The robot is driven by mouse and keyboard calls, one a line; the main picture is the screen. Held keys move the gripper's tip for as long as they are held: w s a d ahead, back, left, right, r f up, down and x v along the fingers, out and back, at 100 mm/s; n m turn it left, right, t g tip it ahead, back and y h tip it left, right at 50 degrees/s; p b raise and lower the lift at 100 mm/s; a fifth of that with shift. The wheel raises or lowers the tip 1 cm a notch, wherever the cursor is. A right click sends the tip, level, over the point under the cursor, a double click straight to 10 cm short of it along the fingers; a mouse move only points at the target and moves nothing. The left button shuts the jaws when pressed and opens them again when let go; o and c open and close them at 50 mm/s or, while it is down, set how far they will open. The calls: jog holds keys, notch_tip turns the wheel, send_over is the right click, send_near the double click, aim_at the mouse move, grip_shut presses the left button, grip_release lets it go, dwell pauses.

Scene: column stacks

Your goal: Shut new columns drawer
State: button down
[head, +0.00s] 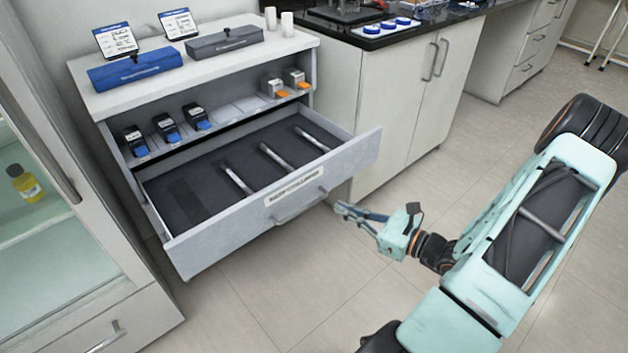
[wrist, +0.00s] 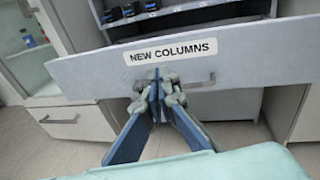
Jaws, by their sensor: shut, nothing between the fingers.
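The new columns drawer (head: 270,207) is pulled out of the white cabinet in the head view. Its grey lining holds several column slots, with three metal columns (head: 277,157) lying in it. Its front panel also shows in the wrist view (wrist: 235,73), with the "NEW COLUMNS" label (wrist: 171,51) and a bar handle (head: 300,206). My gripper (head: 341,207) is shut and empty, to the right of the drawer front in the head view. In the wrist view my gripper (wrist: 157,76) points at the front just below the label. I cannot tell whether it touches the panel.
A shelf (head: 235,112) above the drawer holds several small blue and orange-marked devices. Blue (head: 135,69) and grey (head: 224,40) boxes stand on the cabinet top. A glass-fronted cabinet (head: 50,200) stands at the left. The floor (head: 300,285) before the drawer is clear.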

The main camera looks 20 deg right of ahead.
jog(key=w+d+m+t+h, duration=0.1)
jog(key=d+m+t+h, duration=0.2)
jog(key=d, duration=0.1)
jog(key=b, duration=0.4)
send_near(314, 167)
jog(key=x, duration=0.6)
jog(key=shift+w, duration=0.45)
jog(key=shift+a, duration=0.1)
